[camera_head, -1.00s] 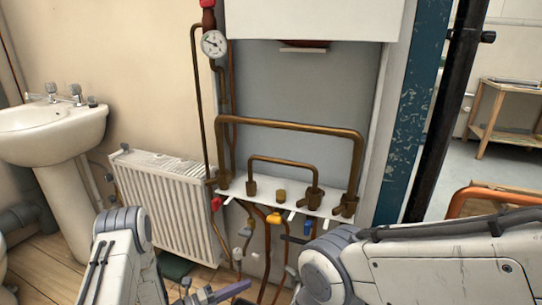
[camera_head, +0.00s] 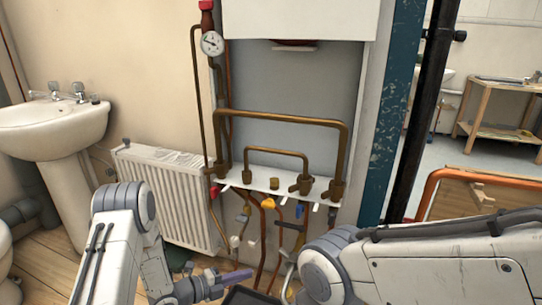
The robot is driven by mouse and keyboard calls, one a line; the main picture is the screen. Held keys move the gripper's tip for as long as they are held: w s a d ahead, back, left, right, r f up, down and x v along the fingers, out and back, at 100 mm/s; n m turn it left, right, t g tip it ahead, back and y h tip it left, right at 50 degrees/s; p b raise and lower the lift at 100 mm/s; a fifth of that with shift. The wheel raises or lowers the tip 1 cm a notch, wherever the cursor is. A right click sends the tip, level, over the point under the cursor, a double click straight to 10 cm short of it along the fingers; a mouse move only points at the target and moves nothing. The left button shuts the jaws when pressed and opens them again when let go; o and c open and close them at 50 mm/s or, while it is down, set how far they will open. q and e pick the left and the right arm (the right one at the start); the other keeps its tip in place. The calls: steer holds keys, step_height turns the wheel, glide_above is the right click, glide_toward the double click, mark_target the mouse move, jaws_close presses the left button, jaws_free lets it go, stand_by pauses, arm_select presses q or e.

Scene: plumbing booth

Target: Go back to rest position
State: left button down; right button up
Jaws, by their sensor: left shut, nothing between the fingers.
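My left gripper (camera_head: 236,277) is low in the head view, in front of the pipes below the white manifold shelf. Its fingers look closed together with nothing between them. My left arm comes in from the lower left. My right arm crosses the lower right, but its gripper does not show. The copper pipework (camera_head: 281,119) stands on the white shelf (camera_head: 262,184), apart from both arms.
A white radiator (camera_head: 170,190) stands behind my left arm. A sink (camera_head: 52,126) is at the left. A pressure gauge (camera_head: 212,43) hangs on the wall. A wooden workbench (camera_head: 497,108) and an orange tubular frame (camera_head: 432,190) are at the right.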

arm_select(q)
steer(key=s+d+r+n+g+y, duration=0.1)
steer(key=s+d+r+n+y, duration=0.15)
steer(key=r+n+y, duration=0.85)
steer(key=s+r+n+g, duration=0.3)
steer(key=s+r+n, duration=0.15)
steer(key=s, duration=0.95)
steer(key=s+r+n+g, duration=0.4)
steer(key=s+n, duration=0.1)
steer(key=s, duration=0.9)
step_height(320, 180, up, 37)
steer(key=p, duration=3.7)
steer(key=shift+s+d, duration=0.25)
steer(key=shift+d, duration=0.1)
arm_select(e)
step_height(320, 180, up, 37)
steer(key=shift+r, duration=0.15)
arm_select(q)
steer(key=shift+r+n, duration=0.15)
steer(key=shift+n, duration=0.1)
arm_select(e)
steer(key=shift+c, duration=0.2)
